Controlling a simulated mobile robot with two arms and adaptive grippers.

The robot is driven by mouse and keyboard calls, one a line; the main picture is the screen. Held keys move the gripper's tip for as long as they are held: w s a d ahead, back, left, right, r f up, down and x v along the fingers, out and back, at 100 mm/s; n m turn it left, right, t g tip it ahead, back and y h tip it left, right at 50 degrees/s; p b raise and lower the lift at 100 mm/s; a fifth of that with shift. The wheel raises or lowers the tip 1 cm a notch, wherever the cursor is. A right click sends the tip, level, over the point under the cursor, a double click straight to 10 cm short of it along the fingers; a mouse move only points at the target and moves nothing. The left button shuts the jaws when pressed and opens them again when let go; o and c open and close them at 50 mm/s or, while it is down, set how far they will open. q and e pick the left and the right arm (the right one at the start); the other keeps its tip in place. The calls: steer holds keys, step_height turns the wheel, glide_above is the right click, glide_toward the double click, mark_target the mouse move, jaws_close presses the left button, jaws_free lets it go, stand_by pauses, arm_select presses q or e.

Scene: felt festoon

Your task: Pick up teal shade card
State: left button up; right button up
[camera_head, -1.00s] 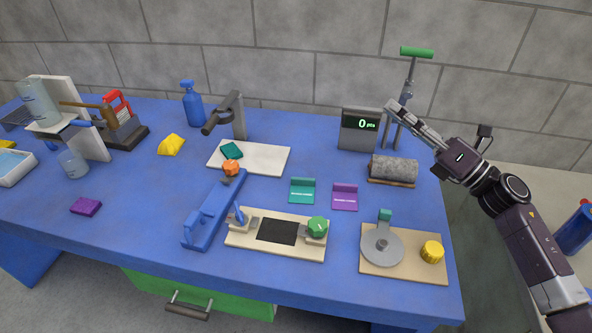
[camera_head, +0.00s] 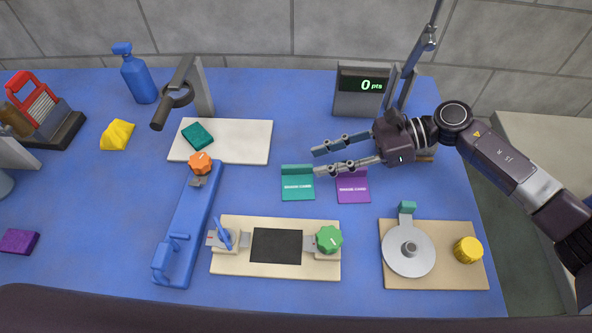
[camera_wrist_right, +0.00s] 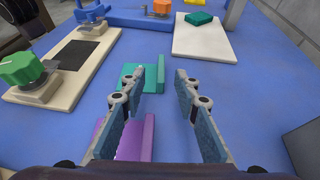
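The teal shade card (camera_head: 298,188) stands on the blue table, with a flat labelled front and a raised back edge. Its label is too small to read surely. It also shows in the right wrist view (camera_wrist_right: 161,75), ahead of the fingertips, its raised edge in line with the gap between them. My right gripper (camera_head: 316,162) is open and empty, reaching in from the right just behind and above the card, with no clear contact. A purple card (camera_head: 352,188) of the same shape stands right of the teal one, below the fingers. My left gripper is out of view.
A white board (camera_head: 250,140) with a teal piece (camera_head: 197,136) lies to the left. A blue lever tool (camera_head: 190,225), a beige plate with a green knob (camera_head: 328,239), and a disc fixture (camera_head: 408,250) stand nearer. The score display (camera_head: 360,90) stands behind.

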mark_target(299, 166)
steer(key=p+x, duration=0.2)
steer(key=x, duration=0.2)
steer(key=shift+a+f, duration=0.1)
steer(key=shift+a, duration=0.25)
steer(key=shift+a+f, duration=0.1)
steer(key=shift+a, duration=0.1)
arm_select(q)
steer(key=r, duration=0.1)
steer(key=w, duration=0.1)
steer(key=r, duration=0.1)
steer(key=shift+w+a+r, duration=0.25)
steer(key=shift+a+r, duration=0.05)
arm_select(e)
steer(key=shift+c, duration=0.6)
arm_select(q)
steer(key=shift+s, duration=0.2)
arm_select(e)
jaws_close()
